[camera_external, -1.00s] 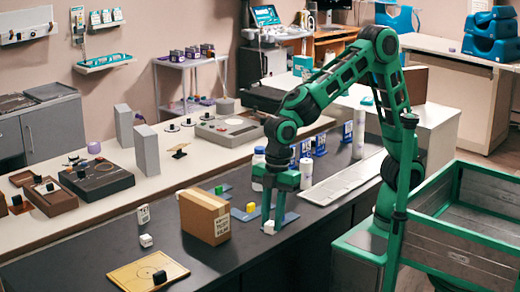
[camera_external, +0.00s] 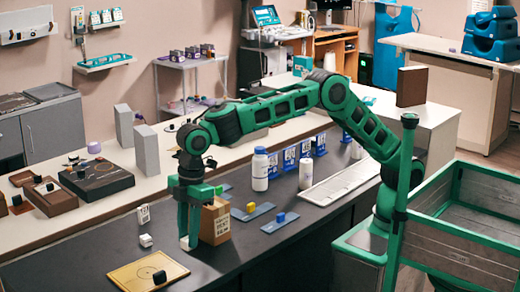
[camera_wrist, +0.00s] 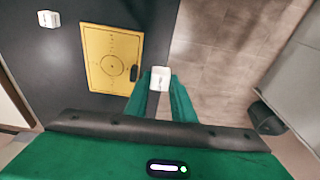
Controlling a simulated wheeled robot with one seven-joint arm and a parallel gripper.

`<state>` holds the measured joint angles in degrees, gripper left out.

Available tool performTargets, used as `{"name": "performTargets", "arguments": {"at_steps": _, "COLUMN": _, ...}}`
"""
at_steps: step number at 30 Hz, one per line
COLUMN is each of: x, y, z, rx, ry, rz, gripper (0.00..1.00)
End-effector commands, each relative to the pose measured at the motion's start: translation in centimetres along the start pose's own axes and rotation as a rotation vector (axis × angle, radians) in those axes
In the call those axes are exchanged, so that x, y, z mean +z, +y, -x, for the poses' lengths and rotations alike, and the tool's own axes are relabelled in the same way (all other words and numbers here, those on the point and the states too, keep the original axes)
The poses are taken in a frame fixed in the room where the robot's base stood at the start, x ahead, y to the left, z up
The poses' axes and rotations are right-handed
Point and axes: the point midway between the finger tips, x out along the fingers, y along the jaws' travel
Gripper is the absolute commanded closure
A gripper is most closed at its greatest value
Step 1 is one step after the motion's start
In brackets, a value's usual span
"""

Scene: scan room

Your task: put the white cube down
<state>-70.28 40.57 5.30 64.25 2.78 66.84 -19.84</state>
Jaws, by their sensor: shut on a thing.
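My gripper (camera_external: 189,238) points down over the dark counter (camera_external: 240,255), in front of the cardboard box's left side. It is shut on a white cube (camera_external: 186,243), held at the fingertips close to the counter; I cannot tell whether they touch. In the wrist view the held cube (camera_wrist: 160,76) shows between the green fingertips (camera_wrist: 160,88). A second white cube (camera_external: 146,240) sits on the counter to the left, and it also shows in the wrist view (camera_wrist: 48,19).
A yellow board (camera_external: 128,275) with a black piece (camera_external: 160,277) lies front left. The cardboard box (camera_external: 216,222) stands right beside my gripper. A yellow block (camera_external: 251,207) and a blue block (camera_external: 281,217) lie on mats farther right, near a white bottle (camera_external: 260,170).

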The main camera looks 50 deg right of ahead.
Motion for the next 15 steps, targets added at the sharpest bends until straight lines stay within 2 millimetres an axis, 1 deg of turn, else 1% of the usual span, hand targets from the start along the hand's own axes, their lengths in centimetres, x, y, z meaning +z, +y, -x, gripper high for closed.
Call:
{"name": "performTargets", "arguments": {"at_steps": 1, "x": -0.9, "y": 0.1, "z": -0.4, "rx": 0.002, "ry": -0.001, "rz": -0.004, "gripper": 0.99}}
{"name": "performTargets", "arguments": {"at_steps": 6, "x": -2.4, "y": 0.6, "z": -0.8, "rx": 0.009, "ry": -0.002, "rz": -0.017, "gripper": 0.99}}
{"name": "performTargets", "arguments": {"at_steps": 8, "x": -2.6, "y": 0.7, "z": -1.0, "rx": 0.010, "ry": -0.003, "rz": -0.020, "gripper": 0.99}}
{"name": "performTargets", "arguments": {"at_steps": 11, "x": -2.5, "y": 1.6, "z": -1.4, "rx": 0.012, "ry": -0.003, "rz": -0.023, "gripper": 0.99}}
{"name": "performTargets", "arguments": {"at_steps": 15, "x": -1.8, "y": 4.0, "z": -2.8, "rx": 0.011, "ry": -0.005, "rz": -0.025, "gripper": 0.99}}
